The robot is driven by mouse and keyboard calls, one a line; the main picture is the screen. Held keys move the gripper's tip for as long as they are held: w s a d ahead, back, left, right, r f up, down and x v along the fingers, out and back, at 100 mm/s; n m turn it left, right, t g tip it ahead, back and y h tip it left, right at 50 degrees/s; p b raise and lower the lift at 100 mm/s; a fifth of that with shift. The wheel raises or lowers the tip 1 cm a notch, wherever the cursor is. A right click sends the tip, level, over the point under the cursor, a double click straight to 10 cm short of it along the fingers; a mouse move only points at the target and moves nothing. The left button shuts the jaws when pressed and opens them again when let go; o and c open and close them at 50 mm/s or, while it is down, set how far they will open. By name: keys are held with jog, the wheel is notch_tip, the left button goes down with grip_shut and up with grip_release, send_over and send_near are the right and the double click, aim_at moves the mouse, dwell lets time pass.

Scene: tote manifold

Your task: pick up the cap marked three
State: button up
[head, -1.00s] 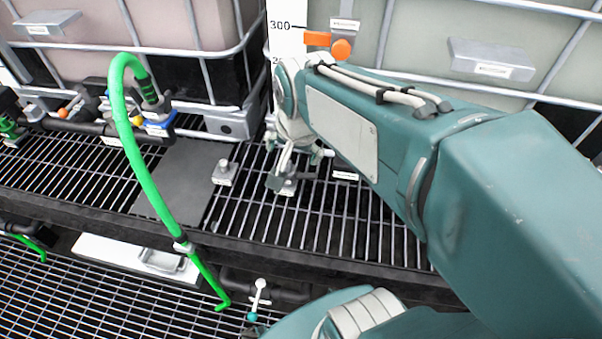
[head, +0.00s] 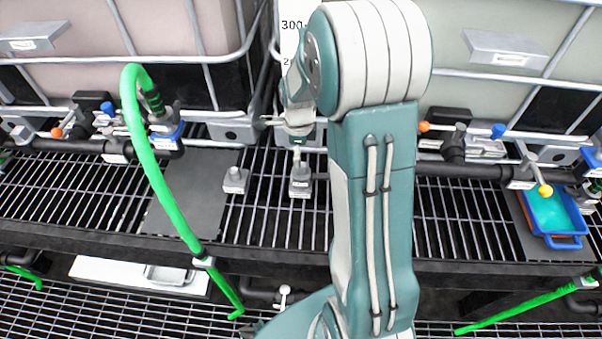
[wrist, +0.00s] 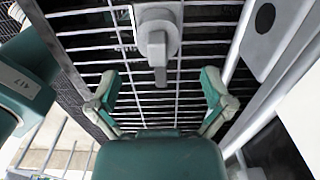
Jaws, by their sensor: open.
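Two grey caps stand on the black grating of the shelf in the head view, a left one (head: 235,181) and a right one (head: 300,184). No number can be read on either. My gripper (wrist: 160,84) is open and empty in the wrist view, its two green fingers spread wide. A grey cap (wrist: 157,36) with an upright bar handle lies beyond the fingertips, roughly centred between them and apart from them. In the head view my wrist is above the right cap, and the fingers are hard to make out.
A dark plate (head: 192,200) lies on the grating left of the caps. A green hose (head: 155,180) arches down in front of it. Pipes and valves run along the tote bases behind. A blue tray (head: 553,222) sits at the far right. Bare grating (head: 262,222) lies before the caps.

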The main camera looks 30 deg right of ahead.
aim_at(301, 171)
jog(key=shift+a+f, duration=0.25)
jog(key=shift+f, duration=0.7)
jog(key=f, duration=0.3)
jog(key=d+f, duration=0.1)
jog(key=f, duration=0.1)
jog(key=shift+s+f, duration=0.2)
jog(key=shift+s, duration=0.05)
jog(key=shift+a, duration=0.1)
jog(key=c, duration=1.1)
